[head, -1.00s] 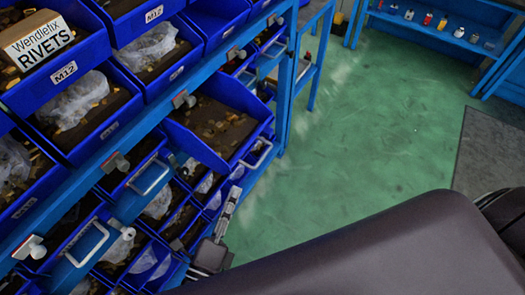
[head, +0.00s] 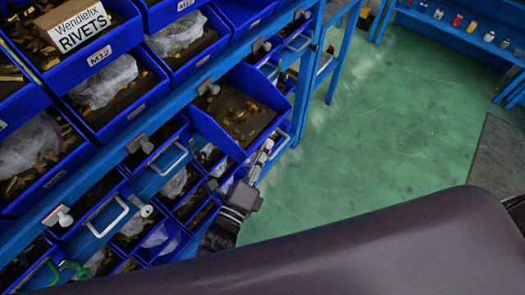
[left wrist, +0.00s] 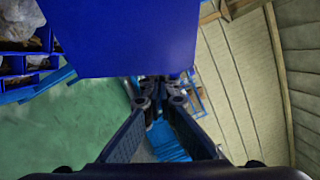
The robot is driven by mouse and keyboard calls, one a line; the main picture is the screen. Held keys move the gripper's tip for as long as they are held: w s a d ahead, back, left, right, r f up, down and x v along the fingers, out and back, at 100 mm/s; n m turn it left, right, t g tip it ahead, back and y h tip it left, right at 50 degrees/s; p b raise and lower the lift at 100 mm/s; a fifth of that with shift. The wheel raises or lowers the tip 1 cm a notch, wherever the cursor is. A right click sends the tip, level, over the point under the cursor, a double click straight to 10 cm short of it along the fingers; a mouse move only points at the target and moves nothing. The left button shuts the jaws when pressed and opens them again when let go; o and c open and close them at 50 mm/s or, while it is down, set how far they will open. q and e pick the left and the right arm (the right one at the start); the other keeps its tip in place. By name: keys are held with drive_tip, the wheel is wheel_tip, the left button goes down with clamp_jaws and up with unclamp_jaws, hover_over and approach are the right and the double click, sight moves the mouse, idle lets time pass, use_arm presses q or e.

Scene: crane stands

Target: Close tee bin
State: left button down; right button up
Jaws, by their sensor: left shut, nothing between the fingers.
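An open blue bin (head: 214,132), which I take to be the tee bin, sticks out of the rack in the head view. It holds small brass-coloured fittings on a dark bottom. My left gripper (head: 264,150) is at the bin's lower right side, its fingers shut and empty. I cannot tell whether they touch the bin. In the left wrist view a large plain blue surface (left wrist: 120,40), likely a wall of this bin, fills the top. The shut fingers (left wrist: 158,88) point toward its lower edge. My right gripper is not in view.
White-framed handles (head: 108,216) stick out along the rack. A blue shelf with small containers (head: 456,20) stands behind.

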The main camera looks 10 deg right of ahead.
sight(223, 123)
use_arm(q)
drive_tip(key=w+a, duration=0.3)
drive_tip(key=w+a+b, duration=0.1)
drive_tip(key=w+a, duration=0.2)
drive_tip(key=w, duration=0.1)
drive_tip(key=w+a+b, duration=0.1)
drive_tip(key=w+a, duration=0.1)
drive_tip(key=w, duration=0.2)
drive_tip(key=shift+w+a+f, duration=0.1)
drive_tip(key=shift+a+f, duration=0.05)
drive_tip(key=shift+a, duration=0.25)
drive_tip(key=shift+w+a, duration=0.25)
drive_tip(key=shift+w, duration=0.05)
